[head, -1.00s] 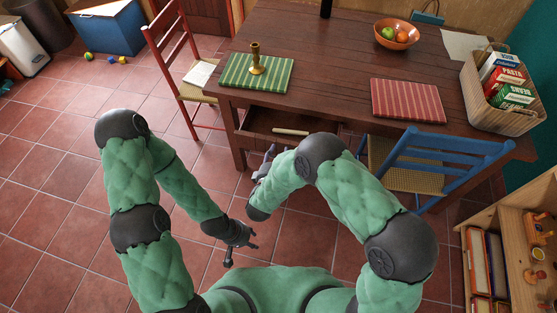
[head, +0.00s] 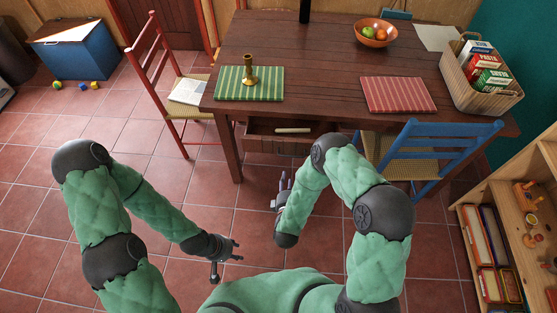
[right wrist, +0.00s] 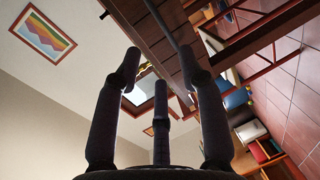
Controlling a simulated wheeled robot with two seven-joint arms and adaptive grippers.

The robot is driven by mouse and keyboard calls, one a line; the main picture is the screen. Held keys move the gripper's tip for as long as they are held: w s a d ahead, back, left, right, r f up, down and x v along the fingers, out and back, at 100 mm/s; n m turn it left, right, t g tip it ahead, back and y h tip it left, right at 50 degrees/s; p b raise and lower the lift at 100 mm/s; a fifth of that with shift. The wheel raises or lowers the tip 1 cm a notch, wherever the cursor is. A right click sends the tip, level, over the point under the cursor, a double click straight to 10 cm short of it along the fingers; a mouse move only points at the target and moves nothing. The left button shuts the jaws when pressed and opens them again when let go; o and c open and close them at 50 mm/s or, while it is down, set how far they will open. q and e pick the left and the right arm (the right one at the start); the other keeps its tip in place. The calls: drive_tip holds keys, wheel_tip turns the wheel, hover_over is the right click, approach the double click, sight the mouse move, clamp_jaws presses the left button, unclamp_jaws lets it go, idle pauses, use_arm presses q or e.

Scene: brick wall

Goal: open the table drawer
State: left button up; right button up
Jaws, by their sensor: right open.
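The table drawer (head: 262,146) sticks out from under the near edge of the brown wooden table (head: 320,62). Its inside shows, with a pale stick-like object (head: 293,130) in it. My right gripper (head: 284,184) is open and empty, just below and in front of the drawer, with a gap between them. In the right wrist view its spread fingers (right wrist: 161,88) have nothing between them, and brown wood with a dark bar (right wrist: 160,17) shows beyond. My left gripper (head: 226,260) is open and empty, low over the floor, apart from the table.
A red chair (head: 172,85) stands left of the table and a blue chair (head: 425,150) at its near right side. Low wooden shelves (head: 480,210) stand at the right. A candlestick (head: 248,76), mats, fruit bowl (head: 377,32) and basket (head: 483,95) are on the table.

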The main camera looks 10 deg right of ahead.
drive_tip(key=b+x, duration=0.3)
drive_tip(key=x, duration=0.7)
drive_tip(key=shift+w+d+f, duration=0.15)
drive_tip(key=shift+w+d, duration=0.1)
drive_tip(key=shift+w, duration=0.05)
drive_tip(key=shift+s, duration=0.1)
clamp_jaws()
